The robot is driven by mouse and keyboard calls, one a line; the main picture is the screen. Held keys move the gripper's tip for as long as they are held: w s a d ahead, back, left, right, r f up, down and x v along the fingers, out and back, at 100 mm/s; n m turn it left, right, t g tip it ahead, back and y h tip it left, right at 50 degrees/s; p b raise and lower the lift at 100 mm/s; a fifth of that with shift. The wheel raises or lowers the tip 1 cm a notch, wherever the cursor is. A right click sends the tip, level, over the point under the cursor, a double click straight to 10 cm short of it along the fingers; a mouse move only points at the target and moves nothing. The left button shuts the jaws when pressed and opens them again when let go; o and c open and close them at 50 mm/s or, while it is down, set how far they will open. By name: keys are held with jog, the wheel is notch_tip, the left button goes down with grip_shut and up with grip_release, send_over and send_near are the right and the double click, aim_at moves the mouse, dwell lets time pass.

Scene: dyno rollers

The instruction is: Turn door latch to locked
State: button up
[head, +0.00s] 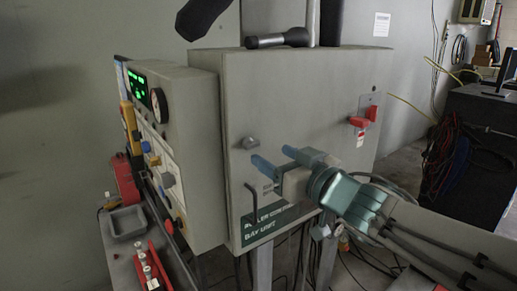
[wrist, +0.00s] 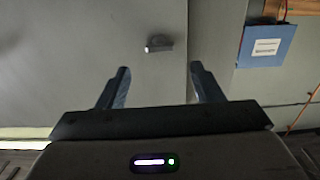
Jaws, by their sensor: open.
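The grey cabinet door (head: 310,100) stands closed, facing the arm. A small dark grey latch (head: 249,143) sits near its left edge. In the wrist view what looks like the same latch (wrist: 160,44) lies just beyond the fingertips, centred between them and turned roughly sideways. My gripper (head: 273,157) is open and empty, its blue fingers pointing at the door just below and right of the latch in the head view. It also shows in the wrist view (wrist: 160,70), with a gap between fingers and latch. I cannot tell if a fingertip touches the door.
A black bent handle (head: 254,201) hangs low on the door. A red switch (head: 361,121) sits at its right. A control panel with a gauge (head: 159,105) stands at the left. A black-handled tool (head: 278,39) lies on top of the cabinet. Cables hang below.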

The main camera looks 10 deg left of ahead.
aim_at(255, 145)
jog(key=shift+x, duration=3.15)
jog(key=c, duration=1)
